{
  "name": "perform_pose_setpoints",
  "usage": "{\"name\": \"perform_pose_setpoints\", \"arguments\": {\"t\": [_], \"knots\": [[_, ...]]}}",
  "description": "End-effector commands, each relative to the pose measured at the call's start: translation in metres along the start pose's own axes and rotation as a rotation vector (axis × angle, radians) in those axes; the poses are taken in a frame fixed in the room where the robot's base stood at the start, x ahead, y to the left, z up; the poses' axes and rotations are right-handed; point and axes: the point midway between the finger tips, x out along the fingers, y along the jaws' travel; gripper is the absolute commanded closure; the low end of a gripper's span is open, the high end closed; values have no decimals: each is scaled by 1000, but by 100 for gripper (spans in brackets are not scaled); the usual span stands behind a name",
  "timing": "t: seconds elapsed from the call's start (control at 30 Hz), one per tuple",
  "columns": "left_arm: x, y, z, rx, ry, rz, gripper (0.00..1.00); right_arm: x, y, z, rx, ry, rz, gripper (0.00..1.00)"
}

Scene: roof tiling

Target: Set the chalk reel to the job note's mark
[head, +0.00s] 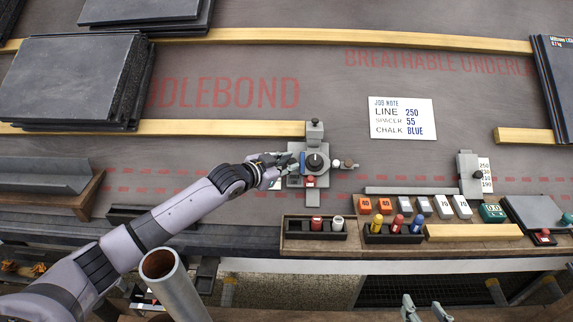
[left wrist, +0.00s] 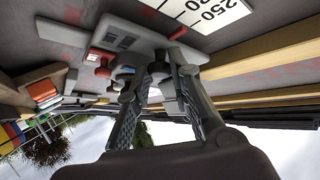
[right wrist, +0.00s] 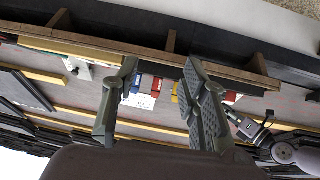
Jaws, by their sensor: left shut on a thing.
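The chalk reel (head: 313,197) is a grey device with a black round knob (head: 315,161) at its middle. It has a blue piece (head: 302,163) at the left, a red piece (head: 310,181) below and pale round ends (head: 343,163) at the right. The fingers also show in the left wrist view (left wrist: 166,66). The job note (head: 402,118) reads LINE 250, SPACER 55, CHALK BLUE. My right gripper (head: 426,309) is open and empty, well below the benchtop items.
A number scale (head: 485,175) stands beside a grey slider at the right. Dark trays hold red and white bottles (head: 317,224) and yellow, red and blue bottles (head: 398,223). Orange and white blocks (head: 403,205) line the bench. Slate stacks (head: 70,80) lie at the left.

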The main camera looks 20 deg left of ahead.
Motion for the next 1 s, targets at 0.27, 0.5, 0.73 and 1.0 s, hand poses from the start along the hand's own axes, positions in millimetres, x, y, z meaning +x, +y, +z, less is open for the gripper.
{"name": "perform_pose_setpoints", "arguments": {"t": [0.27, 0.5, 0.73, 1.0], "knots": [[4, -13, -12, 2, 6, -8, 100, -12, 5, 38, 3, -198, 10, 60], [4, -16, -14, 3, 10, -11, 100, -13, 5, 41, 3, -208, 11, 60], [4, -16, -15, 3, 12, -12, 70, -13, 5, 41, 3, -207, 11, 60], [4, -13, -12, 2, 7, -8, 59, -13, 4, 41, 3, -206, 10, 60]]}}
